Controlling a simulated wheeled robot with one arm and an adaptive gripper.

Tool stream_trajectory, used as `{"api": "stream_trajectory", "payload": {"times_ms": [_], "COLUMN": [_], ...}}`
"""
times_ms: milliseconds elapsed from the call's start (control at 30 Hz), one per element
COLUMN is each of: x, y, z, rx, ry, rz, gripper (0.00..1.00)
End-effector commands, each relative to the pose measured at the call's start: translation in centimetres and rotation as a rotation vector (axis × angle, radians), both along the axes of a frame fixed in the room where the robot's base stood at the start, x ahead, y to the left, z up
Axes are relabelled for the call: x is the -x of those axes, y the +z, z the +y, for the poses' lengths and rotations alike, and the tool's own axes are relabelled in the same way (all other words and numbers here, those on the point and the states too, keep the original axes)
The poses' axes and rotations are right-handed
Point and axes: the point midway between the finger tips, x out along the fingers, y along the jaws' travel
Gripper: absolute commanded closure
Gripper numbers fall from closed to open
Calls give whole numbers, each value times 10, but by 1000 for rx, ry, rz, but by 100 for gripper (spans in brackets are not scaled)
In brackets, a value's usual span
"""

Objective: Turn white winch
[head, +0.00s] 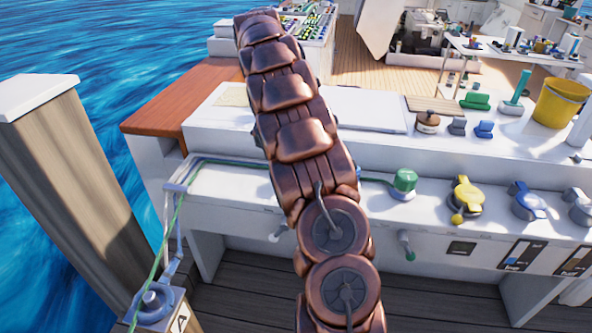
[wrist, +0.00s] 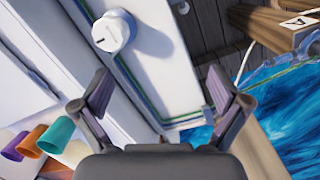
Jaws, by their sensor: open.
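The white winch (wrist: 113,30) shows in the wrist view at the upper left, a round white drum with a small dark mark, on a white ledge. My gripper (wrist: 158,78) is open and empty, its two fingers spread wide in the lower middle of the wrist view. The winch lies beyond and to the left of the fingertips, apart from them. In the head view I cannot see the white winch or my gripper; my brown arm covers the middle of the picture.
A green winch (head: 404,182), yellow winch (head: 466,196) and blue winch (head: 527,200) line the ledge. A green-tipped lever (head: 407,245) hangs below. A wooden post (head: 75,190) stands left. A yellow bucket (head: 562,102) is right. Teal (wrist: 57,133) and orange (wrist: 33,140) cups show in the wrist view.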

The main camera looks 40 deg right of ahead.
Motion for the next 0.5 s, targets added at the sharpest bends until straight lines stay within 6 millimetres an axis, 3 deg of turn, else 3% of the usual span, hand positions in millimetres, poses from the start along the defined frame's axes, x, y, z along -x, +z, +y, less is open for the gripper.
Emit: {"api": "stream_trajectory", "payload": {"times_ms": [33, 300, 500], "x": [-4, -20, -22], "y": [-16, -67, -96], "z": [-14, -74, -104], "rx": [-9, -42, -66], "ry": [11, 114, 175], "rz": [-1, -35, -65], "gripper": [1, 1, 1]}}
